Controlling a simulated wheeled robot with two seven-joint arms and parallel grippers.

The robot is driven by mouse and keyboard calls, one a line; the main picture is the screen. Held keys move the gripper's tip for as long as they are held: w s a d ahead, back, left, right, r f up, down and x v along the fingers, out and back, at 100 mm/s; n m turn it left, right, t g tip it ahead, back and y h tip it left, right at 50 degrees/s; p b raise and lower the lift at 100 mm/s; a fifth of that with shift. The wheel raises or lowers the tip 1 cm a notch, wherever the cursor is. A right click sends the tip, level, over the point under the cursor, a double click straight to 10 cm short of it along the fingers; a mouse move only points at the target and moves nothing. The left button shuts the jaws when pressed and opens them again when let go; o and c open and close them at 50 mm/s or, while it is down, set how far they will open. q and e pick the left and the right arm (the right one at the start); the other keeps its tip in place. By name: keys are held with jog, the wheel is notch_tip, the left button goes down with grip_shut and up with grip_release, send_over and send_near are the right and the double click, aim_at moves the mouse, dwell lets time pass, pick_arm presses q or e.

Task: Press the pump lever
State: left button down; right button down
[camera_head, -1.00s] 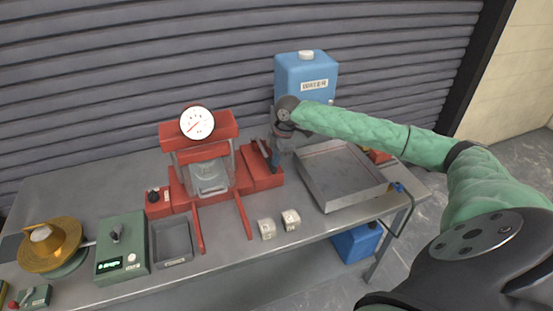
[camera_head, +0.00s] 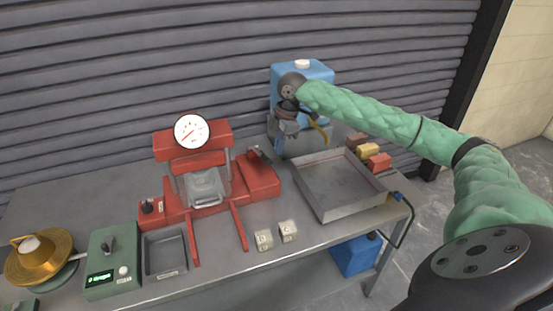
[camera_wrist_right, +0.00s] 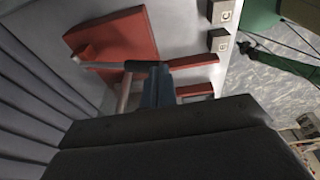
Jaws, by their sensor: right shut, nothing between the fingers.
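The red press (camera_head: 195,135) with its round white gauge stands on the left of the workbench. Its red pump block (camera_head: 262,180) is on its right side, with the dark pump lever (camera_head: 258,155) on top. In the right wrist view the pump block (camera_wrist_right: 115,42) and the lever (camera_wrist_right: 108,66) lie past my fingers. My right gripper (camera_head: 284,128) is up and to the right of the lever, in front of the blue container. Its blue fingers (camera_wrist_right: 157,85) are shut and empty, and they overlap the lever's end in the wrist view; I cannot tell contact. My left gripper is out of view.
A shallow metal tray (camera_head: 340,185) lies right of the pump block. Two small marked cubes (camera_head: 288,231) sit near the front edge. A blue container (camera_head: 317,72) stands at the back. A green control box (camera_head: 113,262) and grey bin (camera_head: 165,255) are at left.

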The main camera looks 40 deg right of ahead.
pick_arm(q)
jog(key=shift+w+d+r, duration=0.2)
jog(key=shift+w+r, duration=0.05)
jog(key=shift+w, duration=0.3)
pick_arm(e)
jog(key=shift+v, duration=0.9)
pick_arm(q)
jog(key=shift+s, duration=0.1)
pick_arm(e)
jog(key=shift+f, duration=0.1)
